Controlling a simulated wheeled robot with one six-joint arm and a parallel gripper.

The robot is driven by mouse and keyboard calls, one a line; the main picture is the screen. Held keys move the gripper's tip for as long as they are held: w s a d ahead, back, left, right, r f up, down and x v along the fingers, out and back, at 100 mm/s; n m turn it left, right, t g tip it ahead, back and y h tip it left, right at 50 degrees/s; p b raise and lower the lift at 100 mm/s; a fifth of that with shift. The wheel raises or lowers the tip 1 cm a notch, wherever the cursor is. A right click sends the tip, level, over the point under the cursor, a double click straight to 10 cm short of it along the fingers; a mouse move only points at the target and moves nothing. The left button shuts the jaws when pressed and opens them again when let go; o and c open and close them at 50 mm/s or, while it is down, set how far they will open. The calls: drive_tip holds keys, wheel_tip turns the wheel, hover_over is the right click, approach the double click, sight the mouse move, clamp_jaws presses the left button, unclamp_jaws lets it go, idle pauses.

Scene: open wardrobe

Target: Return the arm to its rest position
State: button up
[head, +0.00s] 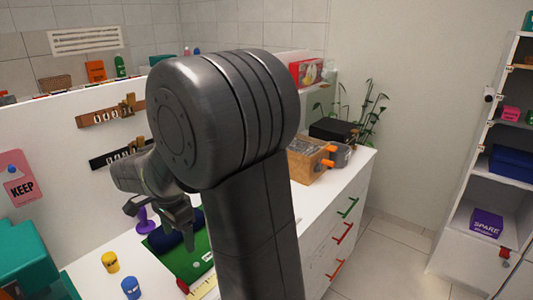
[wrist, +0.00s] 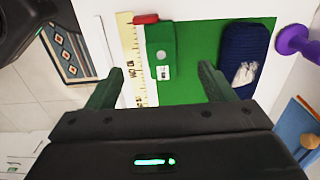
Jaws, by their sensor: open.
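My arm stands large in the middle of the head view, bent at a big dark joint. My gripper (head: 163,222) hangs at the left of it, pointing down over the white counter (head: 115,248). In the wrist view my gripper (wrist: 160,85) has its two fingers wide apart, with nothing between them. Beyond the fingers lie a green mat (wrist: 200,45) and a green block (wrist: 161,50) with a white label. My arm hides part of the counter and drawers.
A yellow ruler (wrist: 131,60) lies along the mat's edge. A dark blue pouch (wrist: 243,52) and a purple knobbed thing (wrist: 292,40) are at the right. Yellow (head: 110,262) and blue (head: 131,287) cylinders stand front left. A wooden box (head: 306,160) sits behind my arm. Right floor is clear.

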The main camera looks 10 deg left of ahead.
sight(187, 273)
wheel_tip(187, 273, down, 14)
drive_tip(key=shift+r, duration=0.1)
idle(0.5)
